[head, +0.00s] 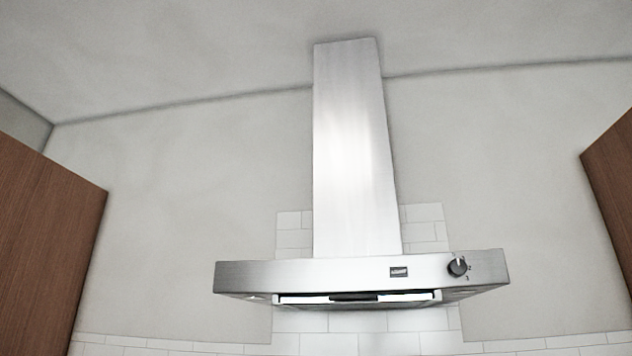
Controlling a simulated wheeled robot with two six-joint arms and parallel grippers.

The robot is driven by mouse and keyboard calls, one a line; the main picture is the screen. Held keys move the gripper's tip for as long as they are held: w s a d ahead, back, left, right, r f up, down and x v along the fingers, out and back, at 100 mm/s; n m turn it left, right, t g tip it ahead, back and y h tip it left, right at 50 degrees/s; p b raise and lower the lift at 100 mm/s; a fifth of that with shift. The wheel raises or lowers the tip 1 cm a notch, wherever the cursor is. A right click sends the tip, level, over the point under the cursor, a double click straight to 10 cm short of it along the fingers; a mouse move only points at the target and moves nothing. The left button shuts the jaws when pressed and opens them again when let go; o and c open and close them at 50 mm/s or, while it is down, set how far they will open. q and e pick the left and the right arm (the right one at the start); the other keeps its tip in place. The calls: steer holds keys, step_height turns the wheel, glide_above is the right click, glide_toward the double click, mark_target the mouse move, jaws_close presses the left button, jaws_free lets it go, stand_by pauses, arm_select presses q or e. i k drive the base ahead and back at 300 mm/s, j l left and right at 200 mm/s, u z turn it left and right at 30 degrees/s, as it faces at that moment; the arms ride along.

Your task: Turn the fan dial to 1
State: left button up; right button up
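A dark round fan dial (457,267) sits on the right part of the front face of a steel range hood (300,273). Small number marks stand around the dial's right side; they are too small to read with certainty, and I cannot tell which mark the dial points at. A small dark label plate (398,272) is on the same face, left of the dial. Neither of my grippers is in the head view, and nothing touches the dial.
A tall steel chimney (352,150) rises from the hood to the ceiling. A brown wood cabinet (45,240) is at the left edge and another cabinet (615,185) at the right edge. White tiles (390,342) cover the wall below. The space beside the hood is clear.

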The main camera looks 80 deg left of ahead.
mark_target(457, 267)
steer(key=u, duration=2.55)
